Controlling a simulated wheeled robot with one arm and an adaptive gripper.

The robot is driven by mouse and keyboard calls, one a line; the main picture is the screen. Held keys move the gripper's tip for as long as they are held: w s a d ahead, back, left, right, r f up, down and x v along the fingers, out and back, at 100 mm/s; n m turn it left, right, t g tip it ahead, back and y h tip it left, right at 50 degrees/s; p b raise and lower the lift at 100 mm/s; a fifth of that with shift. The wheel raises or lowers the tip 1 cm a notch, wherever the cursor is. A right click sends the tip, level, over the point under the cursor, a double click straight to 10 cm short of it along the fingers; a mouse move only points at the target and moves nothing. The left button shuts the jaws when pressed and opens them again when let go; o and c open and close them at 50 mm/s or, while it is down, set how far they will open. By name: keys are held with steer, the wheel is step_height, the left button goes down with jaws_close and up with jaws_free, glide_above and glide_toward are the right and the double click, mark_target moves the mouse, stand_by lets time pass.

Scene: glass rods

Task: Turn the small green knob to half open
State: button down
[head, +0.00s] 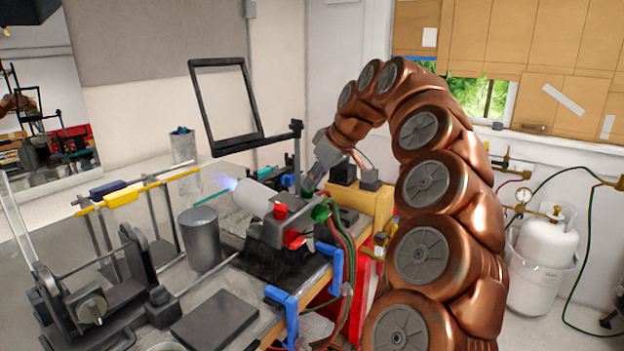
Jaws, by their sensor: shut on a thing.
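The bench torch (262,205) stands near the table's right edge, with a pale barrel and a small bluish flame at its left end. A green knob (320,213) shows at its right side, by the hoses. The small green knob (306,191) is mostly hidden between my fingertips; only a bit of green shows there. My gripper (308,187) reaches down from the upper right and is shut on it. How far the knob is turned cannot be told. Red knobs (281,211) sit on the torch's near side.
Green and red hoses hang from the torch over the table edge. Blue clamps (283,310) grip that edge. A grey metal cup (200,238) stands left of the torch, and a black frame (226,105) stands behind it. A white gas tank (548,240) is at right.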

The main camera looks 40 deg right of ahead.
steer(key=shift+n, duration=0.7)
steer(key=shift+y, duration=0.3)
steer(key=c, duration=1.2)
jaws_free()
steer(key=shift+v, duration=3.7)
steer(key=shift+r, duration=0.1)
